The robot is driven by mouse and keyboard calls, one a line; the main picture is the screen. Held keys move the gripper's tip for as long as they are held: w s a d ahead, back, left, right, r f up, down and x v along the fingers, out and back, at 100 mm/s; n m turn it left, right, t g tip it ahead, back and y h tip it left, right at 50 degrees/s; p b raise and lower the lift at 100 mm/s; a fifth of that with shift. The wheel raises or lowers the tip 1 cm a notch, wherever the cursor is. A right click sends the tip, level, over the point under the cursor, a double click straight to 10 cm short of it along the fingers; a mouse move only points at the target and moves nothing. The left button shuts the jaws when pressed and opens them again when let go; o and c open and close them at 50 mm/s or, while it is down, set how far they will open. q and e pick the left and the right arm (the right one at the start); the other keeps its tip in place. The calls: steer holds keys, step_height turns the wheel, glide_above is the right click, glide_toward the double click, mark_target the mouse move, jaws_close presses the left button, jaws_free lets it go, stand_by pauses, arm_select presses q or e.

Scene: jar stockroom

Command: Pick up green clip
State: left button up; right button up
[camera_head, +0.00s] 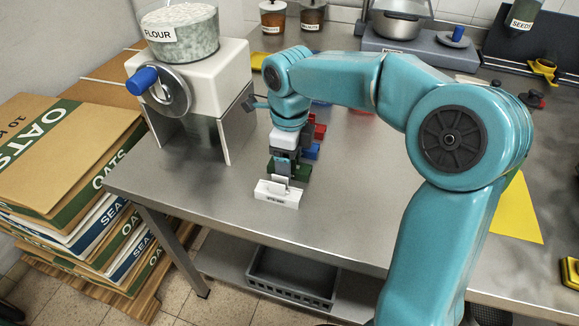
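The green clip (303,171) lies on the steel table, partly hidden behind my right gripper. My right gripper (283,176) points down at the clip, with its fingertips at or just above the clip's left part. I cannot tell whether the fingers touch it or how wide they are apart. The arm comes in from the lower right. My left gripper is not in view.
A white label holder (277,194) stands just in front of the clip. Blue (312,152) and red (319,131) clips lie behind it. A flour dispenser (190,80) stands at left. The table (225,208) is clear at front left.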

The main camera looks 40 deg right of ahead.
steer(key=shift+c, duration=0.3)
steer(key=c, duration=1.1)
steer(key=shift+o, duration=0.2)
